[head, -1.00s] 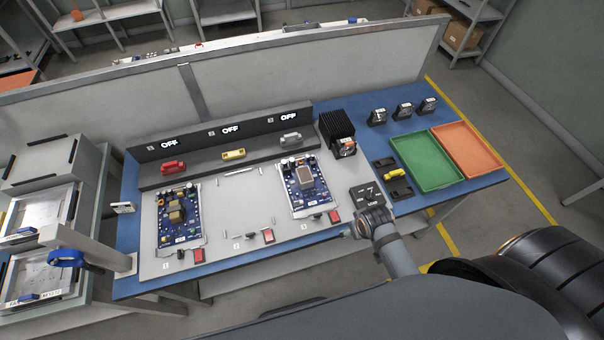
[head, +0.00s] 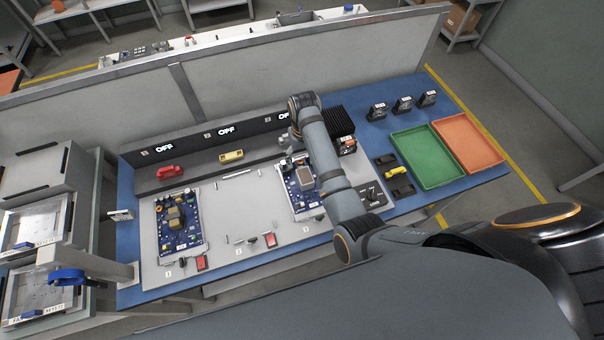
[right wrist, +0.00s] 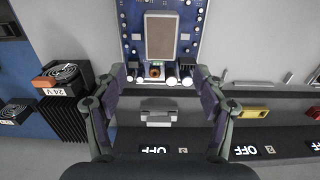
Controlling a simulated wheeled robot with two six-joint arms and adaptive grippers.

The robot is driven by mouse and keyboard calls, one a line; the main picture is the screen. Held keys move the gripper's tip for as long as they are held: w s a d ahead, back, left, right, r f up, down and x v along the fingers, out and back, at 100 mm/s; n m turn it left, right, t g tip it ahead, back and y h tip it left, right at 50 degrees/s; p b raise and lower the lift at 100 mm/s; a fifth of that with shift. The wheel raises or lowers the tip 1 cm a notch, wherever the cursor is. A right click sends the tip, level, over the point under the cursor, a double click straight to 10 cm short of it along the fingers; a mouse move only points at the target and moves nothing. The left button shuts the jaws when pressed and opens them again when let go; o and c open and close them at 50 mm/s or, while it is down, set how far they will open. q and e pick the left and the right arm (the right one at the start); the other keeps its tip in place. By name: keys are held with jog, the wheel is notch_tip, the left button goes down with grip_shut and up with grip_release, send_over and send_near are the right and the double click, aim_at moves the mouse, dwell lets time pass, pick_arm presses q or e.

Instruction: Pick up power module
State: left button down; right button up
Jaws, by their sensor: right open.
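I cannot tell for sure which part is the power module. A black fan-topped unit with orange sides and a 24V label (right wrist: 66,78) sits against a black finned block (head: 338,121). Several similar dark units (head: 403,108) stand on the blue surface behind the green tray. In the right wrist view, my right gripper (right wrist: 160,78) is open and empty, its fingers either side of the lower end of a blue circuit board (right wrist: 185,45). A grey-handled connector (right wrist: 158,117) shows between them. My arm covers the gripper in the head view. My left gripper is not in view.
A green tray (head: 446,181) and an orange tray (head: 488,163) lie at the right. A dark ledge with OFF signs holds red (head: 170,173) and yellow (head: 232,156) connectors. Another circuit board (head: 181,247) lies at left. A low partition (head: 240,83) stands behind.

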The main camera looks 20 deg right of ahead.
aim_at(303, 171)
jog(key=f, duration=0.4)
jog(key=shift+s, duration=0.25)
jog(key=shift+w+f, duration=0.2)
jog(key=shift+f, duration=0.25)
notch_tip(303, 171, down, 5)
jog(key=shift+f+p, duration=0.1)
jog(key=shift+p, duration=0.5)
grip_shut()
jog(key=shift+w+r, duration=0.1)
jog(key=shift+r, duration=0.1)
